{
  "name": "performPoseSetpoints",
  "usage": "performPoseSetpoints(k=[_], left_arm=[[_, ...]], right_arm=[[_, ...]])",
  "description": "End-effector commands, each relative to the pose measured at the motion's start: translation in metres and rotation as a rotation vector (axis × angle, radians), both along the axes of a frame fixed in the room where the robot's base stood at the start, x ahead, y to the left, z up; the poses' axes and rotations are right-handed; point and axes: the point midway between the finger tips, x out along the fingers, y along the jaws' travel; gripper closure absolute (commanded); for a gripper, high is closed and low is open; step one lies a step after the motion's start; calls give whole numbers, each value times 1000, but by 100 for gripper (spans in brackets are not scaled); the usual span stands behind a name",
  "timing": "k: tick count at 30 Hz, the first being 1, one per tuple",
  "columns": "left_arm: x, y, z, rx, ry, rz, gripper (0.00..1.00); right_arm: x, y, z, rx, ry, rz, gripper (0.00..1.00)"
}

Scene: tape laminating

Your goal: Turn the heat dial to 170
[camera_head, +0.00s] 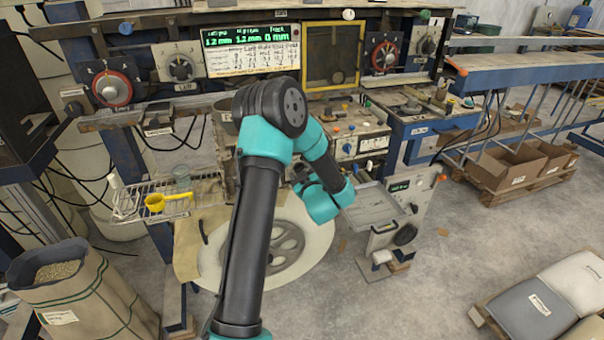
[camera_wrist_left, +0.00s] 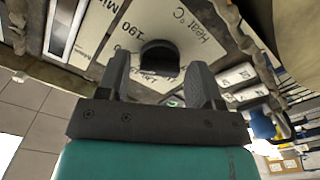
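The heat dial is a black round knob (camera_wrist_left: 160,56) on a pale plate (camera_wrist_left: 190,14) marked "Heat °C" and "190" in the left wrist view. The lettering appears tilted. My left gripper (camera_wrist_left: 160,75) is open, with one dark finger on each side of the knob in the picture and a visible gap at both sides. I cannot tell how far the knob lies beyond the fingertips. The knob's pointer setting is not readable. In the head view my left wrist (camera_head: 318,204) is low beside the bench controls; its fingers and the heat dial are hidden or not clear there. My right gripper is not in view.
A control box (camera_head: 358,144) with small knobs stands close to my left wrist. A yellow scoop (camera_head: 166,201) lies on a wire rack (camera_head: 128,203).

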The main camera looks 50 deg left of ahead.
Motion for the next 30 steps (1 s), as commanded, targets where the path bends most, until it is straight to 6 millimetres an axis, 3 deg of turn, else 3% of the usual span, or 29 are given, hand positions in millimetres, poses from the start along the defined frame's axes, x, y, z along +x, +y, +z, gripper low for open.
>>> performPoseSetpoints(k=[14, 20, 30], left_arm=[[-3, -7, 0, 1, 1, -1, 33], [-14, -31, 0, 0, 0, -2, 33], [-40, -91, 0, -1, 1, -4, 33]], right_arm=[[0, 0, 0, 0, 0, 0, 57], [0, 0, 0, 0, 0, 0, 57], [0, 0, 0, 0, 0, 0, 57]])
